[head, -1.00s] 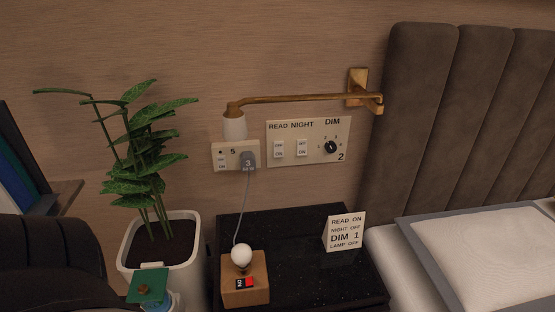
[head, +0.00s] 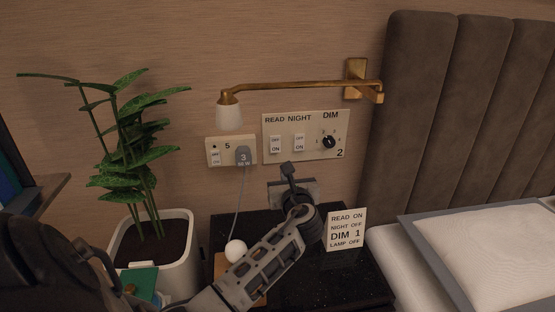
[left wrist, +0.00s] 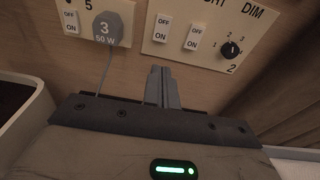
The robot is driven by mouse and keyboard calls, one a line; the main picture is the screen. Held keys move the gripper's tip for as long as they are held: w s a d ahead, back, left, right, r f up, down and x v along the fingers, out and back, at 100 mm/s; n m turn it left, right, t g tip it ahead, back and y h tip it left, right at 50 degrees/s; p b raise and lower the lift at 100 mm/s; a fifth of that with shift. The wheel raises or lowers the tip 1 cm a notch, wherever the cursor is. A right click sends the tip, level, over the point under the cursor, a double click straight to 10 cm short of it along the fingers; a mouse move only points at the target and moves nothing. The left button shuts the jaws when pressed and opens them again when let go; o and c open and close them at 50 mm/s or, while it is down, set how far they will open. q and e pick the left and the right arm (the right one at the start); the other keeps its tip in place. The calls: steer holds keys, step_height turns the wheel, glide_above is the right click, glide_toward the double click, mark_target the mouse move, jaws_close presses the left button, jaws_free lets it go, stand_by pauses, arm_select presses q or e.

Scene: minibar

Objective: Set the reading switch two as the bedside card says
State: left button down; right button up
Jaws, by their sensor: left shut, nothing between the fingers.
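The switch panel marked 2 (head: 305,157) is on the wall. Its white READ rocker (head: 275,144) is at the left and also shows in the left wrist view (left wrist: 163,27); which side is pressed I cannot tell. The NIGHT rocker (head: 299,143) and the black DIM dial (head: 329,142) are to its right. The card (head: 346,230) on the nightstand reads READ ON, NIGHT OFF, DIM 1, LAMP OFF. My left gripper (head: 286,167) is shut and empty, just below the panel, apart from it; its fingertips (left wrist: 160,71) show below the READ rocker.
A brass wall lamp (head: 300,85) reaches over the panel. Panel 5 (head: 213,145) with a grey plug (head: 243,156) and cord is at the left. A potted plant (head: 150,250) stands left of the black nightstand (head: 350,280). A white bulb (head: 236,250) is beside my arm.

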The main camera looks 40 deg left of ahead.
mark_target(276, 151)
steer(key=shift+r, duration=0.2)
arm_select(q)
steer(key=shift+a, duration=0.1)
